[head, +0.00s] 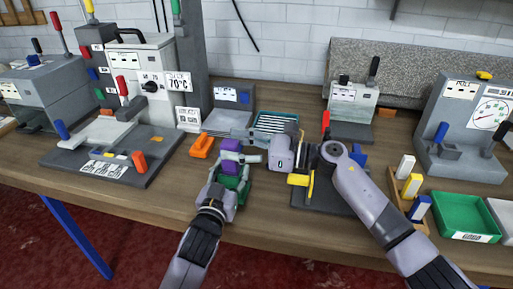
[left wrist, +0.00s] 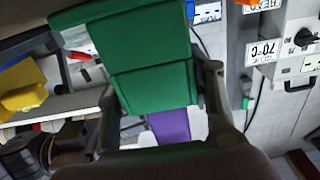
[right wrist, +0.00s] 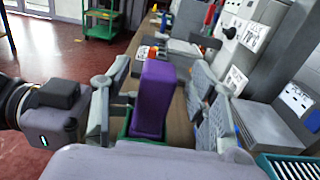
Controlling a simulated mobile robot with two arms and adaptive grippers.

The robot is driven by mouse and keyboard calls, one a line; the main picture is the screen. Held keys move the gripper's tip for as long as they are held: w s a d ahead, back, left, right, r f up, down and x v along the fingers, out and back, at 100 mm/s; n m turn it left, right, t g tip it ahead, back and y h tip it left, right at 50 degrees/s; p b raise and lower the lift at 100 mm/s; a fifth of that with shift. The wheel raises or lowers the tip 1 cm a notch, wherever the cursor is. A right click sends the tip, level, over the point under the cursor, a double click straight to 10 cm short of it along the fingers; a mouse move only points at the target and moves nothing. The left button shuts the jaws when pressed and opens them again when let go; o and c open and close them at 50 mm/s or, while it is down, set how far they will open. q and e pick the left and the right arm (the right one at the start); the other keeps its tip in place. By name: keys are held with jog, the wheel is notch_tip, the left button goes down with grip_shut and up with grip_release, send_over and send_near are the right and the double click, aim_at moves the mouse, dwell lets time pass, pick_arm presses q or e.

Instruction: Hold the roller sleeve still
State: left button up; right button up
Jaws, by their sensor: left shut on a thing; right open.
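The green roller sleeve (head: 236,184) is in my left gripper (head: 229,184), which is shut on it above the table's front edge. In the left wrist view the green sleeve (left wrist: 150,80) fills the space between the fingers. A purple block (head: 231,145) sticks up out of the green sleeve, and its end shows in the left wrist view (left wrist: 170,127). My right gripper (head: 238,147) is open around the purple block. In the right wrist view the purple block (right wrist: 154,98) stands between the spread fingers, with gaps on both sides. The block's lower end is hidden.
An orange piece (head: 203,145) lies just left of the grippers. A teal ribbed tray (head: 276,122) lies behind them. A grey machine with levers (head: 140,70) stands at back left. A green bin (head: 466,215) is at right. The wooden table (head: 180,190) is bare at front left.

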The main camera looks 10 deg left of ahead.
jog(key=shift+a, duration=0.95)
grip_shut()
jog(key=c, duration=0.7)
grip_release()
grip_shut()
jog(key=shift+r, duration=0.15)
jog(key=shift+r, duration=4.1)
